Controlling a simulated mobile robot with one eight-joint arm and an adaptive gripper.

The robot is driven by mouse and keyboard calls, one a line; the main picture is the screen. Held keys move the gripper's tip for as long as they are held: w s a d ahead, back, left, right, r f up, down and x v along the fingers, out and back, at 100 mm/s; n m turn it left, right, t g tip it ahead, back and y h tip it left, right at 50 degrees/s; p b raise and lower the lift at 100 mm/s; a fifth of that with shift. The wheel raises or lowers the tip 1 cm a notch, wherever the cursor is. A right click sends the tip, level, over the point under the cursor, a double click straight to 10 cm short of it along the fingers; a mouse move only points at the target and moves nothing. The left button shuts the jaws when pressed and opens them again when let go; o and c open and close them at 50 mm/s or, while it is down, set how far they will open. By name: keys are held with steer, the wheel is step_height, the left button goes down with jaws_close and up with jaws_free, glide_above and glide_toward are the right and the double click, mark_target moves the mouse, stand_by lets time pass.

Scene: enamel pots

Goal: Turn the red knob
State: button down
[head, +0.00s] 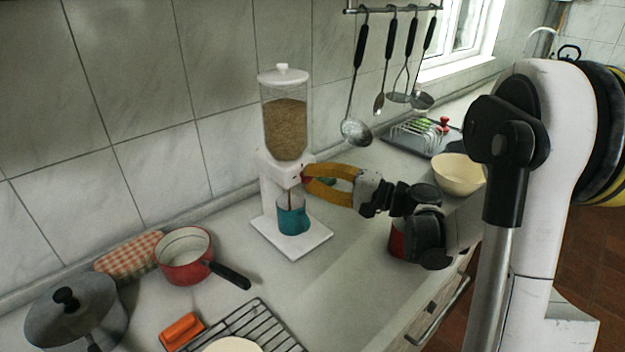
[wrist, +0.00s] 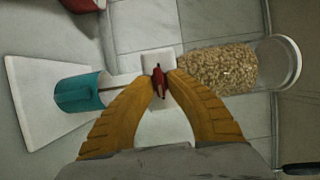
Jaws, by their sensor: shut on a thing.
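The white dispenser (head: 275,170) stands on the counter, with a clear hopper (head: 285,125) of grain above its base plate. The red knob (wrist: 159,82) is on the front of the dispenser's white body in the wrist view. My gripper (head: 305,175) has its two yellow fingers shut on the knob, one fingertip on each side. In the head view the fingers mostly hide the knob. A teal cup (head: 292,216) stands on the base plate (head: 310,238) under the spout. A thin brown stream runs from the spout down to the cup. The cup also shows in the wrist view (wrist: 80,93).
A red saucepan (head: 183,262), a grey lidded pot (head: 75,310), a checkered cloth (head: 128,253) and a wire rack (head: 250,330) are on the left. Utensils (head: 357,125) hang behind. A cream bowl (head: 460,172) stands to the right.

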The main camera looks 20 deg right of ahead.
stand_by(0.3)
steer(key=c, duration=1.5)
jaws_free()
steer(key=shift+a, duration=0.1)
steer(key=shift+w+a, duration=0.1)
steer(key=v, duration=1.2)
steer(key=shift+r, duration=0.1)
